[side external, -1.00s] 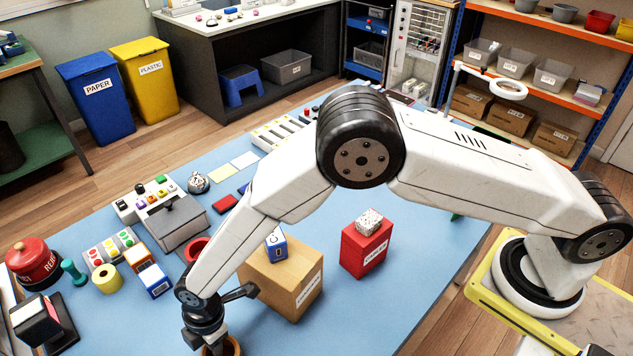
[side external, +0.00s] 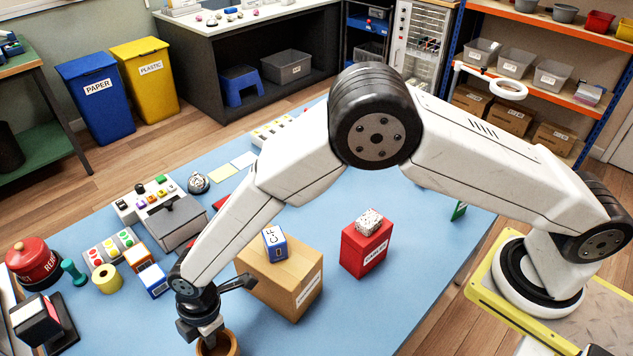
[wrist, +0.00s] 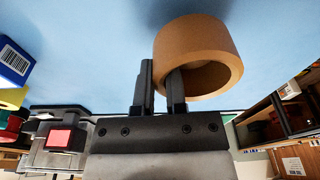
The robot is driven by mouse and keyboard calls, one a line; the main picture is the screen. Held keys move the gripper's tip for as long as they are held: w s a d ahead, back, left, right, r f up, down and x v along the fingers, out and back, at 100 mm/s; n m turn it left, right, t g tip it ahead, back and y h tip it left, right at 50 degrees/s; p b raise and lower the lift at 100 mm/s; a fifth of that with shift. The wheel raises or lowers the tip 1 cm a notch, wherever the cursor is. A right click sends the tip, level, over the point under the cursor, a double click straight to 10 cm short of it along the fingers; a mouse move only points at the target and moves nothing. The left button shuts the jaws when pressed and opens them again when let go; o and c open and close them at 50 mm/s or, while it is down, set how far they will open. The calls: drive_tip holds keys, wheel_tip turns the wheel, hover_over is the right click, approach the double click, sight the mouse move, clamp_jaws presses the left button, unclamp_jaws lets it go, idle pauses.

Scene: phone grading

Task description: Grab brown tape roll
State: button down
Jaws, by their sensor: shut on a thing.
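The brown tape roll (wrist: 215,45) is in my gripper (wrist: 158,85) in the wrist view. One finger is inside the ring and the other is outside, so the jaws are shut on its wall. In the side external view the roll (side external: 232,347) shows at the bottom edge, partly cut off by the frame, with my gripper (side external: 212,335) over it. The wrist view shows blue mat beyond the roll. I cannot tell for sure how far it is above the mat.
A cardboard box (side external: 275,285) with a small blue box (side external: 275,242) on top stands close to the right of my gripper. A red box (side external: 365,250) stands farther right. A yellow tape roll (side external: 107,279) and a black stand (side external: 62,325) are to the left. Bare blue mat (side external: 140,325) lies between.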

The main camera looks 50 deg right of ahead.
sight(233, 339)
drive_tip(key=s+d+r, duration=0.1)
drive_tip(key=r, duration=0.1)
drive_tip(key=s+d+r, duration=0.1)
drive_tip(key=r, duration=0.1)
drive_tip(key=s+d+r, duration=0.1)
drive_tip(key=s+r, duration=0.1)
drive_tip(key=s+d+r, duration=0.3)
drive_tip(key=s+d, duration=0.2)
drive_tip(key=s, duration=0.2)
drive_tip(key=shift+d+r, duration=0.35)
drive_tip(key=shift+r, duration=0.05)
drive_tip(key=shift+r, duration=0.1)
